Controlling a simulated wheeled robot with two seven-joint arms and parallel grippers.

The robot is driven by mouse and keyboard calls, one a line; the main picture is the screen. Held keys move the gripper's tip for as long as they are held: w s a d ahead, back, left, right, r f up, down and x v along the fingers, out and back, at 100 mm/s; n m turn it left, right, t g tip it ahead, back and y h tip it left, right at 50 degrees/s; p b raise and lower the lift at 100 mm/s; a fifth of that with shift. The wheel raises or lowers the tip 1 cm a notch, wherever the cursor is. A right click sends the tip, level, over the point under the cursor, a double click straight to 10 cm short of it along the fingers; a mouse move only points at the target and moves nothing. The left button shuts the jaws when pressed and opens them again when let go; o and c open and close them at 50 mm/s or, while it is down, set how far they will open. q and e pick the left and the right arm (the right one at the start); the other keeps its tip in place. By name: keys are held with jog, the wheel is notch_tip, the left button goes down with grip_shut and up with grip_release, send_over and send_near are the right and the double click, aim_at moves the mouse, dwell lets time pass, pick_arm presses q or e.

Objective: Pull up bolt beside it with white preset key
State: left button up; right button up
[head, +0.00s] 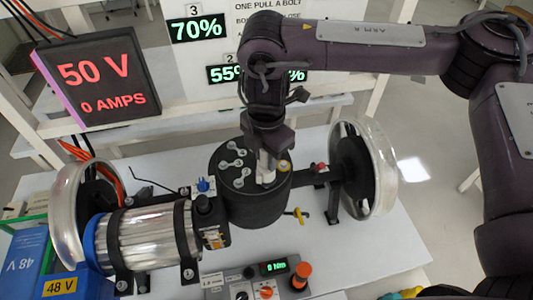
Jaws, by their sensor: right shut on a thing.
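My right gripper (265,152) reaches down from above onto the top of the black round drum (253,205). It is shut on the white preset key (266,172), which stands upright with its lower end at the drum's top face. A yellow-ringed bolt head (284,166) sits on that face just right of the key. Several pale bolt heads and link plates (236,163) lie to the left of the key. The gripper hides part of the face, and I cannot tell how deep the key sits. My left gripper is not in view.
A yellow key-like tool (297,215) lies on the white table (350,240) right of the drum. Clear wheels stand at left (75,200) and right (380,165). A silver motor (150,238) is at left. A control box (262,285) with an orange knob is in front.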

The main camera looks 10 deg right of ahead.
jog(key=shift+f+b, duration=0.55)
jog(key=shift+f, duration=0.3)
dwell(0.6)
dwell(0.6)
jog(key=shift+s+f+p, duration=0.2)
jog(key=shift+f+p, duration=0.05)
jog(key=shift+p, duration=0.05)
dwell(0.7)
jog(key=r+p, duration=0.3)
jog(key=shift+w, duration=0.2)
notch_tip(320, 180, up, 2)
jog(key=shift+s+p, duration=0.1)
jog(key=shift+p, duration=0.55)
jog(key=shift+r, duration=1.15)
jog(key=shift+d, duration=0.1)
